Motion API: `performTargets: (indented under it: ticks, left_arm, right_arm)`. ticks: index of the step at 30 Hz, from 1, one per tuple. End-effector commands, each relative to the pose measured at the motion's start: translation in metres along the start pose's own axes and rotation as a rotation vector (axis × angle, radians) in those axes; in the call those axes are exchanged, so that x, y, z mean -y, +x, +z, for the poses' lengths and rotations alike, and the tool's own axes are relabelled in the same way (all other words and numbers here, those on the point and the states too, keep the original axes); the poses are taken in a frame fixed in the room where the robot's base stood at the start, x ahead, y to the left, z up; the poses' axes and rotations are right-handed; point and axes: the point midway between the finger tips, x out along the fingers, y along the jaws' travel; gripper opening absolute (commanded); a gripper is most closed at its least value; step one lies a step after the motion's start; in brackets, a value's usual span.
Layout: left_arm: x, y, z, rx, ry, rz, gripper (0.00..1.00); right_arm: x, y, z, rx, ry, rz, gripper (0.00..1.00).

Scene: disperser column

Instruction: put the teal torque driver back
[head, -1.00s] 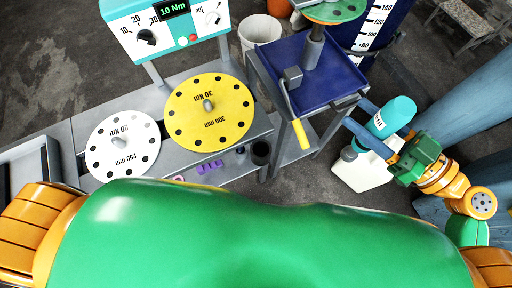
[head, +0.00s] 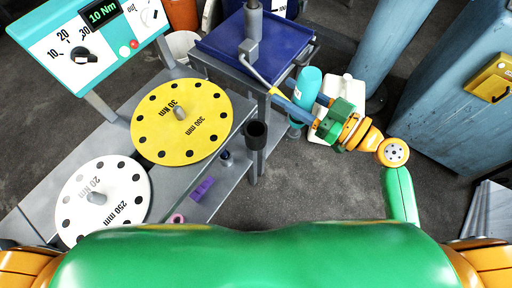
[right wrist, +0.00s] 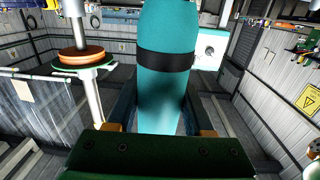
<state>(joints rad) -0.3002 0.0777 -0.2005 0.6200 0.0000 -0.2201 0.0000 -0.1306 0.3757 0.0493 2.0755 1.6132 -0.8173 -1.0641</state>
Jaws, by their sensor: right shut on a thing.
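The teal torque driver (head: 307,85) is held in the air, roughly upright, to the right of the bench. My right gripper (head: 297,104) is shut on it, its blue fingers on either side of the body. In the right wrist view the driver (right wrist: 165,85) stands between the fingers, a black band around its teal body. Its lower end is hidden there. An empty-looking black cup (head: 257,134) sits at the bench's right edge, left of the driver and apart from it. My left gripper is out of view.
The grey bench (head: 221,178) carries a yellow disc (head: 200,110), a white disc (head: 120,180), a purple block (head: 203,188) and a pink ring (head: 176,218). A blue-topped stand (head: 218,43) with a crank is behind the cup. A white canister (head: 345,92) stands beyond my gripper.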

Motion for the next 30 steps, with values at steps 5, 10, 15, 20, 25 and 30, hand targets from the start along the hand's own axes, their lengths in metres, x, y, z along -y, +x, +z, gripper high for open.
performTargets:
  ticks: [5, 10, 15, 20, 25, 30]
  left_arm:
    - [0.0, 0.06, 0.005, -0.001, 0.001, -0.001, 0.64]
    - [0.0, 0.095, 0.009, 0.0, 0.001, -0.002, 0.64]
    - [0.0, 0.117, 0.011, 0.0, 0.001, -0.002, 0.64]
    - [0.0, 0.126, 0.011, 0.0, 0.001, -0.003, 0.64]
    - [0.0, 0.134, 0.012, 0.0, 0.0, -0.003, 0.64]
    - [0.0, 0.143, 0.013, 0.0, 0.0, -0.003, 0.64]
  right_arm:
    - [0.001, 0.046, 0.036, -0.009, -0.012, 0.023, 0.0]
    - [0.007, 0.08, 0.037, -0.012, -0.013, 0.054, 0.0]
    - [0.011, 0.1, 0.028, -0.01, -0.008, 0.094, 0.0]
    - [0.011, 0.105, 0.038, -0.002, 0.002, 0.115, 0.0]
    - [0.011, 0.105, 0.076, 0.0, 0.004, 0.117, 0.0]
    - [0.011, 0.105, 0.107, 0.0, 0.004, 0.117, 0.0]
